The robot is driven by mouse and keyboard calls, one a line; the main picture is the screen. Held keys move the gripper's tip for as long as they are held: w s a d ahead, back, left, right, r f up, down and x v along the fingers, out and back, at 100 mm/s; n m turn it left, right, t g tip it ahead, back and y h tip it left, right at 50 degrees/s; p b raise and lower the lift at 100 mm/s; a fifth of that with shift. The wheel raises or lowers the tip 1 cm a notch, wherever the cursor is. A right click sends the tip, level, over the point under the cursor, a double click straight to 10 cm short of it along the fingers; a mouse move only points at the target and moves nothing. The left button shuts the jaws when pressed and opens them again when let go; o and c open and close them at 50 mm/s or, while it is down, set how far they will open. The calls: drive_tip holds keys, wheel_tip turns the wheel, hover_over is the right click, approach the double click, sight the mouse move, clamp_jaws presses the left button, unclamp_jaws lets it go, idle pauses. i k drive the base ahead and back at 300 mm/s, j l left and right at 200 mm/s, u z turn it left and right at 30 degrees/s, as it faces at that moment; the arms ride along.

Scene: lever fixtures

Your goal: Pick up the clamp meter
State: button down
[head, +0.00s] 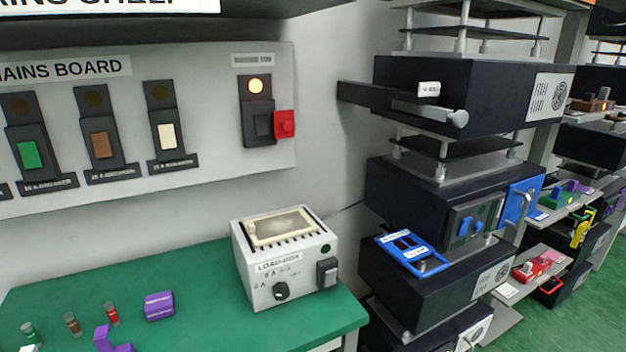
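I cannot pick out the clamp meter for certain. A small yellow and dark object (580,230) stands among the shelves at the far right, and its shape could be a clamp meter, but it is too small to tell. A red object (535,268) lies on a lower shelf nearby. My gripper is not in view.
A white load box (287,262) stands at the right end of the green bench (190,285). A stack of dark cabinets (440,213) rises beside the bench. Green floor (575,322) is clear at lower right.

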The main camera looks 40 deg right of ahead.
sight(581, 232)
drive_tip(key=z, duration=2.4)
drive_tip(key=i+l+u, duration=0.2)
drive_tip(key=u, duration=0.25)
drive_tip(key=i+l+u, duration=0.2)
drive_tip(key=u, duration=0.25)
